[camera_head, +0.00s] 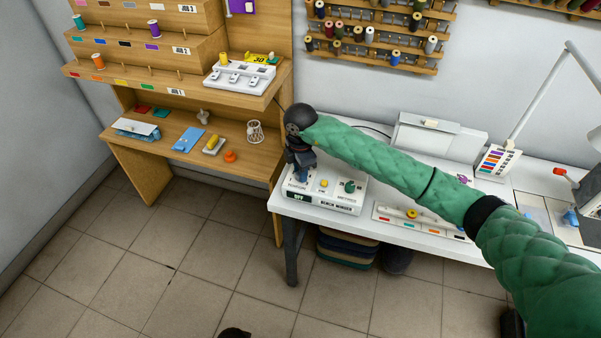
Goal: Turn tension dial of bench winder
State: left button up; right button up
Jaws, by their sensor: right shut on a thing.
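The bench winder (335,208), a white box with a name label on its front, stands at the left end of the white table. My right arm, in a green quilted sleeve, reaches in from the right. My right gripper (301,168) points down over the winder's left part and is shut on a blue dial (301,176), mostly hidden by the gripper. A yellow button (324,183) and a green knob (350,186) stand to its right. A small green lit display (299,197) is on the front.
A wooden shelf unit (150,182) with spools and small items stands left of the table. A white tray with a yellow piece (411,214) lies right of the winder. Thread racks (385,50) hang on the wall. The tiled floor (190,270) in front is clear.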

jog(key=m, duration=0.2)
jog(key=shift+m, duration=0.4)
jog(key=m, duration=0.2)
jog(key=shift+m+b, duration=0.3)
pick_arm(q)
jog(key=r, duration=0.2)
jog(key=w+r, duration=0.1)
jog(key=shift+d+r, duration=0.1)
jog(key=shift+d, duration=0.15)
pick_arm(e)
jog(key=shift+r+m, duration=0.1)
jog(key=shift+m, duration=0.5)
pick_arm(q)
jog(key=shift+s, duration=0.1)
pick_arm(e)
jog(key=o, duration=0.9)
jog(key=shift+o, duration=0.4)
